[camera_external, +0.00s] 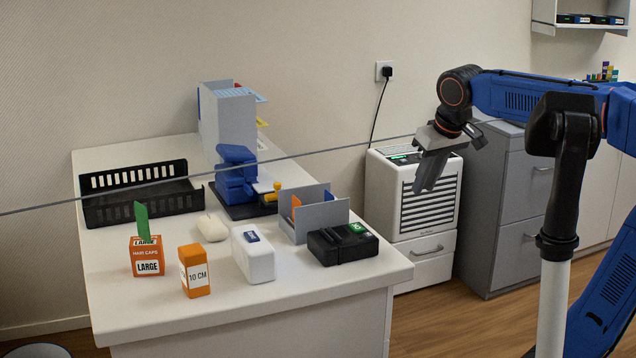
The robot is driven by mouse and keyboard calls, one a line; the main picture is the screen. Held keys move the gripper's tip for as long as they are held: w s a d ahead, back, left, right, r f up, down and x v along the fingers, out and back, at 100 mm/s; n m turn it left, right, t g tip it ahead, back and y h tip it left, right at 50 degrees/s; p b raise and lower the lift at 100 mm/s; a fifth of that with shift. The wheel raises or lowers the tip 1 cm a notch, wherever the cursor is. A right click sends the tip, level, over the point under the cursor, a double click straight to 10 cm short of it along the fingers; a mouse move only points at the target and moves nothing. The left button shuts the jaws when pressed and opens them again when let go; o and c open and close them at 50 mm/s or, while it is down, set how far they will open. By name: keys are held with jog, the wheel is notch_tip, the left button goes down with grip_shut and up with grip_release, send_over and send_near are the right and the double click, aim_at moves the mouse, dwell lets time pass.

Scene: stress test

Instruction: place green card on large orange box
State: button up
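The green card (141,221) stands upright on the top of the large orange box (147,262), tilted slightly. The box is labelled "LARGE" and stands on the left front part of the white desk. The card's lower edge meets the box top; whether it sits in a slot there I cannot tell. My gripper (424,186) hangs in the air to the right of the desk, in front of the white cabinet, pointing down and far from the card. I see nothing held in it. Its fingers appear close together, but the gap between them is unclear.
On the desk (120,318) are an orange "10 CM" box (194,272), a white box (253,256), a mouse (212,228), a black device (343,244), a grey sorter (320,216), a blue machine (236,176) and a black tray (140,192). A thin grey line crosses the view.

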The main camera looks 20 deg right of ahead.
jog(key=s+d+f, duration=0.5)
jog(key=s+f, duration=0.3)
jog(key=s+d+f+m, duration=0.1)
jog(key=s+d+f, duration=0.5)
jog(key=s+f, duration=0.2)
jog(key=shift+s+m+h, duration=0.3)
jog(key=shift+s, duration=0.05)
jog(key=shift+o, duration=0.5)
jog(key=shift+f, duration=0.1)
